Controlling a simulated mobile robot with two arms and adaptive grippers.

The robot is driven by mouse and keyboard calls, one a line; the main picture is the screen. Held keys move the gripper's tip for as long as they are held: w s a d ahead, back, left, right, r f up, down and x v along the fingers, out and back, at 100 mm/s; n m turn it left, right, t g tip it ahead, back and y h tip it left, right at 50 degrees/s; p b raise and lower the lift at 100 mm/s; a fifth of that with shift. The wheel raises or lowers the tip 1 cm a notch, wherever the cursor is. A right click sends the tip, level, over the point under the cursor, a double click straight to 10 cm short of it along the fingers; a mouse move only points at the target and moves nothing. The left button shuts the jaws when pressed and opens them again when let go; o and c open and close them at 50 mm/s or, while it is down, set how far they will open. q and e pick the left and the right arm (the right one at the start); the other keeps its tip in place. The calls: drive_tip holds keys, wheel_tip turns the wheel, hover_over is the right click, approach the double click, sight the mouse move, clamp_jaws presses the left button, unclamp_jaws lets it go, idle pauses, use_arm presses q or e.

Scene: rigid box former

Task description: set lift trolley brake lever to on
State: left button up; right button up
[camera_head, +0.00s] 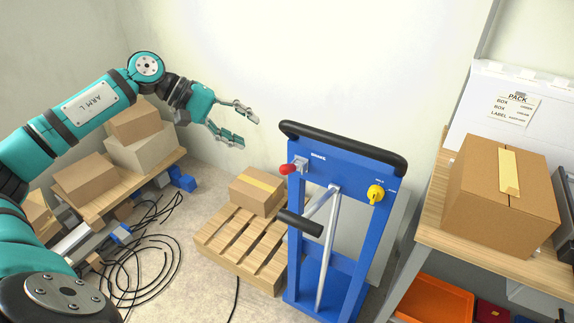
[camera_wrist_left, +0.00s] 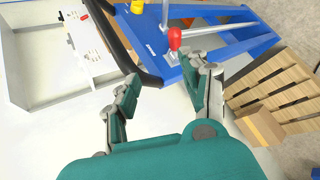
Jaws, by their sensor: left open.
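The blue lift trolley (camera_head: 345,167) stands upright in the middle of the head view, with a black handlebar (camera_head: 345,143) on top. A lever with a red knob (camera_head: 287,169) sticks out from the upper left of its panel, near small white lettering. In the left wrist view the red knob (camera_wrist_left: 175,39) is beyond the fingers, close to the right fingertip. My left gripper (camera_head: 236,121) is open and empty, up and to the left of the red knob, apart from it in the head view. It also shows in the left wrist view (camera_wrist_left: 168,85). My right gripper is not in view.
A yellow knob (camera_head: 376,193) sits on the panel's right. A black-gripped crank (camera_head: 300,222) juts forward below. A pallet (camera_head: 240,243) with a carton (camera_head: 257,190) stands left of the trolley. A bench with a large carton (camera_head: 503,195) is at the right. Cables lie on the floor.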

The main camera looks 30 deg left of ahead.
sight(287, 168)
use_arm(q)
drive_tip(key=w+d+f+m+p, duration=0.1)
drive_tip(key=d+f+p, duration=0.1)
drive_tip(key=f, duration=0.1)
drive_tip(key=w+d+f+m+y+p, duration=0.1)
drive_tip(key=d+f+p, duration=0.1)
drive_tip(key=d+f, duration=0.1)
drive_tip(key=w+d+f+m+g+p, duration=0.1)
drive_tip(key=w+d+f+p, duration=0.1)
drive_tip(key=d+f, duration=0.1)
drive_tip(key=shift+f, duration=0.4)
drive_tip(key=shift+w+d+f+y, duration=0.2)
drive_tip(key=shift+d+f+y, duration=0.15)
drive_tip(key=shift+f, duration=0.25)
clamp_jaws()
